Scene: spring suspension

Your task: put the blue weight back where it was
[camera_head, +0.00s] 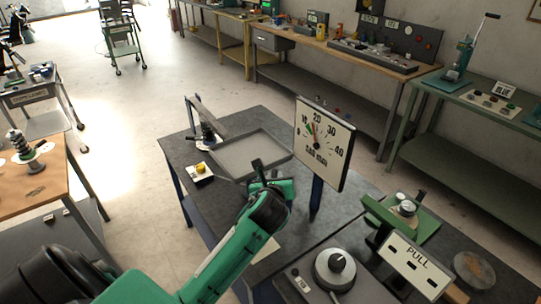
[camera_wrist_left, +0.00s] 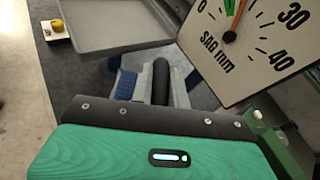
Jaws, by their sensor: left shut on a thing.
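My left gripper (camera_head: 266,178) is over the dark table, in front of a grey tray and left of the dial. In the left wrist view the gripper (camera_wrist_left: 160,85) is shut on a dark rounded thing (camera_wrist_left: 161,82) between its grey fingers. Blue patches show at both sides of the fingers; I cannot tell whether they belong to the blue weight. No blue weight can be made out clearly. A small sign (camera_head: 475,91) on the green bench at right seems to read BLUE, beside a pale board (camera_head: 490,104) with small pieces. My right gripper is not in view.
The sag dial (camera_head: 324,143) stands on a blue post close to the right of my left gripper. The grey tray (camera_head: 222,162) lies behind it. A yellow button (camera_head: 201,168) is at left. A green fixture (camera_head: 421,225) and a PULL sign (camera_head: 412,266) stand at right.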

